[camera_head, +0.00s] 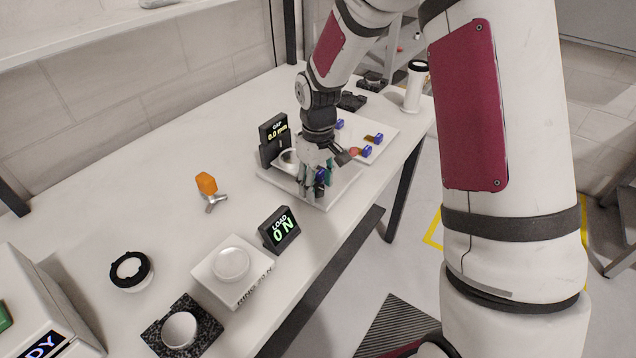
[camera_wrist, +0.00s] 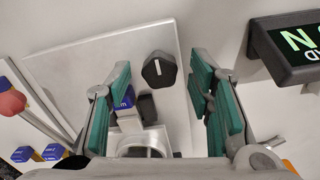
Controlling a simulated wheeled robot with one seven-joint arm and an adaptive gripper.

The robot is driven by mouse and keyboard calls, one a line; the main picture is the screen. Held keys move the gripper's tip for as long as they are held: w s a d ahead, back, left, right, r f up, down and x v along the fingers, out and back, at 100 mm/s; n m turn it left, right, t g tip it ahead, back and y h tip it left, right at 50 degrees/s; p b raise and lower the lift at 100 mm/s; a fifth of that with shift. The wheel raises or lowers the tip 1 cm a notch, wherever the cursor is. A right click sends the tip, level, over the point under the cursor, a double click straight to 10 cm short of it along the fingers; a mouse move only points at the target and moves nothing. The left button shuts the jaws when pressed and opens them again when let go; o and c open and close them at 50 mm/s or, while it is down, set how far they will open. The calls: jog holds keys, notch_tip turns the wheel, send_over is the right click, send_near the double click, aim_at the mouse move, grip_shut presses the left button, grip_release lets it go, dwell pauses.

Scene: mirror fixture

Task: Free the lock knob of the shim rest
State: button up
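The black lock knob (camera_wrist: 159,69) with a white line on its top shows in the wrist view, on a pale metal plate (camera_wrist: 90,70). A dark block (camera_wrist: 148,108) and a blue labelled shim (camera_wrist: 126,99) sit close to it, toward my gripper's base. My gripper (camera_wrist: 163,88) is open, with green pads to the left and right of the knob and a gap on both sides. In the head view my gripper (camera_head: 318,175) hangs low over the fixture plate (camera_head: 337,190) and mostly hides the knob.
A gap display (camera_head: 273,130) reading 0.0 stands behind the fixture. A load display (camera_head: 280,229) reading 0 N stands nearer. Blue shims (camera_head: 372,140) lie on a white board beyond.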

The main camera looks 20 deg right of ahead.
aim_at(318, 187)
jog(key=shift+r, duration=0.1)
notch_tip(318, 187, up, 12)
dwell(0.5)
dwell(0.4)
jog(key=s+r+m+t, duration=0.2)
jog(key=s+r+t, duration=0.1)
jog(key=s+r, duration=0.9)
jog(key=s+m+t, duration=0.2)
jog(key=s, duration=1.2)
jog(key=shift+s+d+f+m, duration=0.15)
jog(key=shift+s+d+m, duration=0.1)
jog(key=shift+d+m, duration=0.15)
jog(key=shift+c, duration=0.4)
